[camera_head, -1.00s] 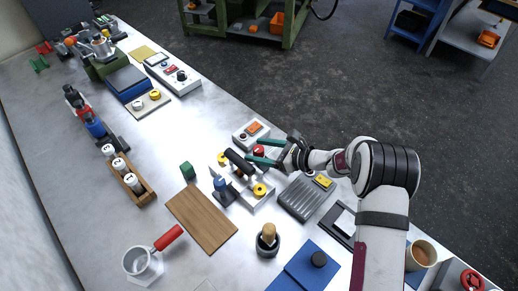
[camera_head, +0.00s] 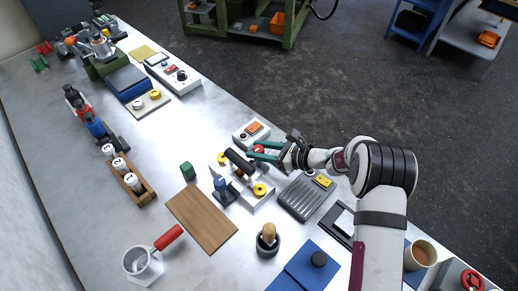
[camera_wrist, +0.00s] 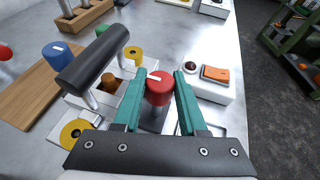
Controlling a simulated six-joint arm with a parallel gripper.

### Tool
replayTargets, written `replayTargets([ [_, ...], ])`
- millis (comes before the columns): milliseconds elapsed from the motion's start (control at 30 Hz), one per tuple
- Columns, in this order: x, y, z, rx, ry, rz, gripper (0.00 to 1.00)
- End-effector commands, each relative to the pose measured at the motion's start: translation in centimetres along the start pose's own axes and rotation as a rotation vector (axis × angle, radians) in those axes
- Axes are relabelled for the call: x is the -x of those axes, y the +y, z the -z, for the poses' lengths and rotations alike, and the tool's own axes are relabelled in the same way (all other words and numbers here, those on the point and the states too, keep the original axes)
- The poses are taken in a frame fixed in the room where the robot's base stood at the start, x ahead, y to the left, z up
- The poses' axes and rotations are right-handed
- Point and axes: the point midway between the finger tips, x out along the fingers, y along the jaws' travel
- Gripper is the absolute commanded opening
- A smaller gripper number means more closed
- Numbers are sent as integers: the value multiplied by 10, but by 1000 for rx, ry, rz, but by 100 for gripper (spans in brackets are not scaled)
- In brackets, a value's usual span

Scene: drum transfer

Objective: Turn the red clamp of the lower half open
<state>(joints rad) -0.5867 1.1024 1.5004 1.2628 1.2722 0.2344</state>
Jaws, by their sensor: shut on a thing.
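The red clamp (camera_wrist: 159,88) is a short upright red cylinder with a white mark on top, at the near side of the drum fixture. My gripper (camera_wrist: 158,88) has its two teal fingers on either side of the red clamp and is shut on it. In the head view my gripper (camera_head: 260,150) reaches in from the right, and the red clamp partly shows between its fingers. The fixture (camera_head: 262,200) is pale, with a black bar handle (camera_wrist: 92,60), yellow knobs (camera_wrist: 75,132) and a blue clamp (camera_wrist: 58,54) on its far side.
A white box with an orange button (camera_head: 254,128) stands close to my gripper. A ribbed grey tray (camera_head: 306,197) lies to the right. A wooden board (camera_head: 202,219), a green block (camera_head: 187,171) and a pestle in a dark cup (camera_head: 268,240) stand around the fixture.

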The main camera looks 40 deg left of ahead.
Motion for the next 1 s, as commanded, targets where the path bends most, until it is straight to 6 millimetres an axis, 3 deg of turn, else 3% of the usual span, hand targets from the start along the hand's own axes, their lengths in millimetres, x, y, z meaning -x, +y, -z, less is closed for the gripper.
replayTargets([
  [600, 0, -1, 0, 143, -1, -344, 0],
  [1000, 0, 0, 0, 190, -1, -464, 0],
])
